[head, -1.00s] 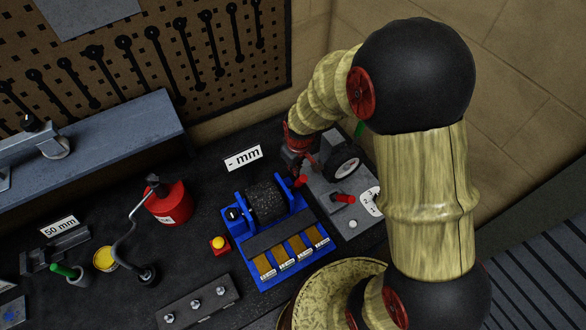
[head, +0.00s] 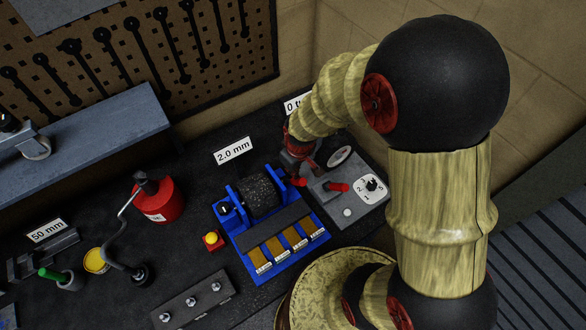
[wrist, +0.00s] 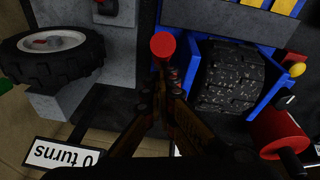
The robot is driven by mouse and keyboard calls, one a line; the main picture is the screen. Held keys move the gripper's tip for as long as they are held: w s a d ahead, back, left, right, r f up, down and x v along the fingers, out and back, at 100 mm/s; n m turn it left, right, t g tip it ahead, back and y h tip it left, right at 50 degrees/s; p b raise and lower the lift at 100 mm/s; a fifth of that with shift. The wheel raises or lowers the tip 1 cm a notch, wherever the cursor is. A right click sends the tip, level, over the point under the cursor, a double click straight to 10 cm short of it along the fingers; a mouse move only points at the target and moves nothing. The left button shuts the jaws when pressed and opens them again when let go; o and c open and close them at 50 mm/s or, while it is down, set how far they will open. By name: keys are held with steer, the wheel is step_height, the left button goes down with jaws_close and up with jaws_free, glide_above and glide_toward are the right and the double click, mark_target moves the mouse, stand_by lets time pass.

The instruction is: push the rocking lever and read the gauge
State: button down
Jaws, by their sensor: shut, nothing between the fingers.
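A blue stand (head: 274,262) with a rough black roller (head: 257,195) stands on the dark bench; its roller also shows in the wrist view (wrist: 228,77). A lever with a red knob (head: 298,182) sits at the stand's right side; in the wrist view the knob (wrist: 162,46) is just beyond my fingertips. My gripper (wrist: 163,92) is shut and empty, beside the lever; I cannot tell whether it touches. The white label (head: 233,151) behind the stand reads 2.0 mm. My arm hides part of the area behind.
A grey block (head: 351,214) on the right carries a red-handled lever (head: 337,187), a numbered dial (head: 371,188) and a wheel (wrist: 55,52). A "0 turns" label (wrist: 62,159) stands near it. A red oil can (head: 160,202) and red box with yellow button (head: 212,241) stand left.

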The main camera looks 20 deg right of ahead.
steer(key=shift+s+f, duration=0.35)
steer(key=shift+s, duration=0.15)
steer(key=w+v, duration=0.1)
steer(key=v, duration=1.1)
steer(key=shift+r, duration=0.35)
steer(key=s+f+m+t+b, duration=0.2)
steer(key=s+m+t+b, duration=0.1)
steer(key=s+b, duration=1)
steer(key=m+b, duration=0.1)
steer(key=b, duration=0.4)
steer(key=shift+a+b, duration=0.25)
steer(key=shift+b, duration=0.05)
steer(key=c, duration=2.6)
jaws_free()
steer(key=shift+s, duration=0.15)
